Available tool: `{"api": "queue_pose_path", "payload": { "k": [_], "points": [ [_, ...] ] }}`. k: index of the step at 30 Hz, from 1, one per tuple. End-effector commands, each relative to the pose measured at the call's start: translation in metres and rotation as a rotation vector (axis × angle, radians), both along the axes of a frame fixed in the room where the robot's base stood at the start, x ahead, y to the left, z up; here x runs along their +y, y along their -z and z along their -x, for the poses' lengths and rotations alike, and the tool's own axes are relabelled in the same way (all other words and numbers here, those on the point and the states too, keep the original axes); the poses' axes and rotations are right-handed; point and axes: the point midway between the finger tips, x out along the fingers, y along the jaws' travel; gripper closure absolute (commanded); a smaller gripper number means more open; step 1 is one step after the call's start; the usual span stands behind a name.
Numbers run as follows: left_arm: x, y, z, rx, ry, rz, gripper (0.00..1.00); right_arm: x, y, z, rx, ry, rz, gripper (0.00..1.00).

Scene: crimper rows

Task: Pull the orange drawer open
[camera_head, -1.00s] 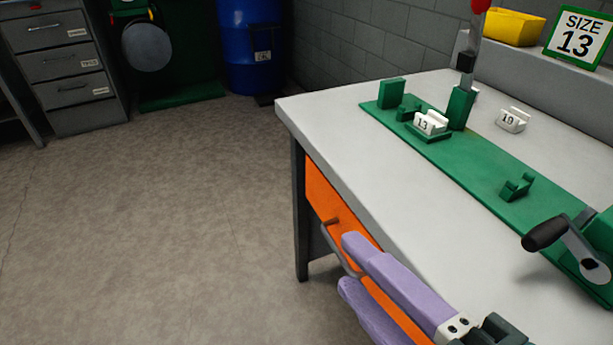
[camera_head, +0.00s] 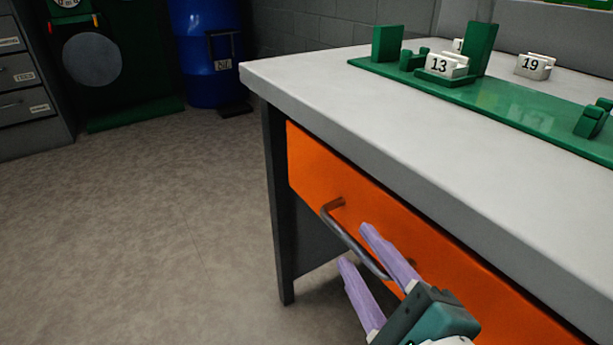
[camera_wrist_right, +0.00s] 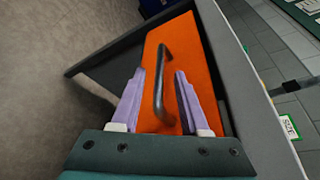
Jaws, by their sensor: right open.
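The orange drawer (camera_head: 318,171) sits under the grey workbench top, its front looking flush with the bench. Its dark bar handle (camera_head: 345,236) stands out from the front. My right gripper (camera_head: 354,245) is open, with its two lilac fingers near the handle. In the right wrist view the drawer front (camera_wrist_right: 195,62) fills the middle, and the handle (camera_wrist_right: 160,80) runs between the open fingers of the gripper (camera_wrist_right: 159,72). I cannot tell whether the fingers touch the handle. My left gripper is not in view.
A bench leg (camera_head: 279,200) stands left of the drawer. The floor (camera_head: 150,230) at left is clear. A blue barrel (camera_head: 207,50) stands behind.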

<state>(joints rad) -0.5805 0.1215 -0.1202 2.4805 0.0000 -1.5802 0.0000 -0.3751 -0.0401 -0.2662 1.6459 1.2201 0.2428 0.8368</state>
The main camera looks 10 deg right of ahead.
Motion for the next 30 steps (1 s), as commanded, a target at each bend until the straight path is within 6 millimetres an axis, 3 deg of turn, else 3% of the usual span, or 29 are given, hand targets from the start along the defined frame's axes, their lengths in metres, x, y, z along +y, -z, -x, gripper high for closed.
{"api": "queue_pose_path", "payload": {
  "k": [6,17,28,30],
  "points": [
    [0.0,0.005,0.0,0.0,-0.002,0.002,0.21,0.001,0.006,-0.028,-0.001,0.0,0.0,0.55],
    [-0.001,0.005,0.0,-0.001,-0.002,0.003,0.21,0.001,0.007,-0.033,0.0,0.0,0.0,0.56],
    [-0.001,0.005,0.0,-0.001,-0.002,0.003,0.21,0.001,0.007,-0.033,0.0,0.0,0.001,0.98],
    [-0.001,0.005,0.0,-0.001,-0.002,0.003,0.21,0.001,0.007,-0.033,0.0,0.0,0.001,1.0]
  ]
}}
